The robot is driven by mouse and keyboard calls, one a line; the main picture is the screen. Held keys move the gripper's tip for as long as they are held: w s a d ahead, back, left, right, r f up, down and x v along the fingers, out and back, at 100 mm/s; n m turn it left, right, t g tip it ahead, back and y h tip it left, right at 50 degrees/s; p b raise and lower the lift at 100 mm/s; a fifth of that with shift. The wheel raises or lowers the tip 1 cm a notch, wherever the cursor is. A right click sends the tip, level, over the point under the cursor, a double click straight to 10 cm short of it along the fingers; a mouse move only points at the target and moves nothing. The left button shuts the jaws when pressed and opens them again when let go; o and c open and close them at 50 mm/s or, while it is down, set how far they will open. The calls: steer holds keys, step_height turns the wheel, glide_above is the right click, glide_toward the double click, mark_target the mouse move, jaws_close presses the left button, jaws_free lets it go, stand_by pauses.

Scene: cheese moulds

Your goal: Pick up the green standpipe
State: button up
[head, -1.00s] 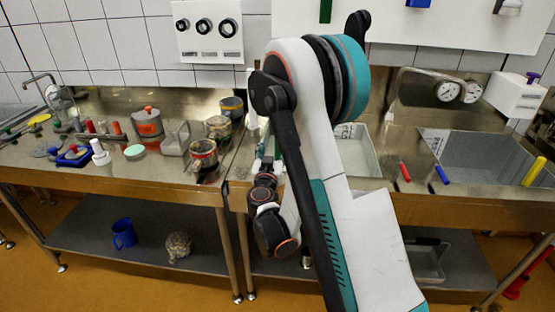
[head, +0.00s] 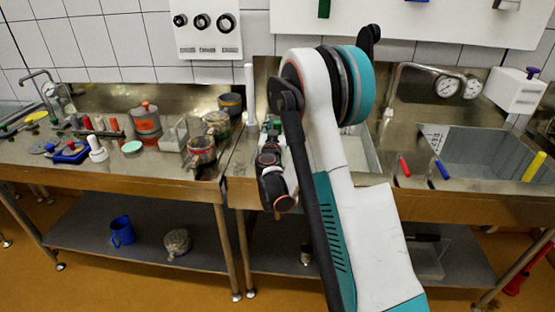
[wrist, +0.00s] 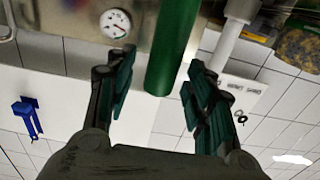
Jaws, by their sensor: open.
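The green standpipe (wrist: 172,48) shows in the wrist view as a smooth green cylinder. It lies between the two fingers of my gripper (wrist: 158,62), with visible gaps to both sides. My gripper is open, and nothing is pinched. In the head view my arm hides most of the gripper. A small green patch (head: 276,124) shows beside the arm there; I cannot tell whether it is the pipe or a finger.
A white pipe (head: 250,92) stands close by; it also shows in the wrist view (wrist: 228,42), right of the green one. A sink (head: 485,150) with red, blue and yellow-handled items lies right. Pots and the orange-lidded container (head: 146,117) crowd the left bench.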

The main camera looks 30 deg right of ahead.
steer(key=shift+x, duration=0.75)
steer(key=shift+c, duration=0.6)
jaws_close()
steer(key=shift+r, duration=0.15)
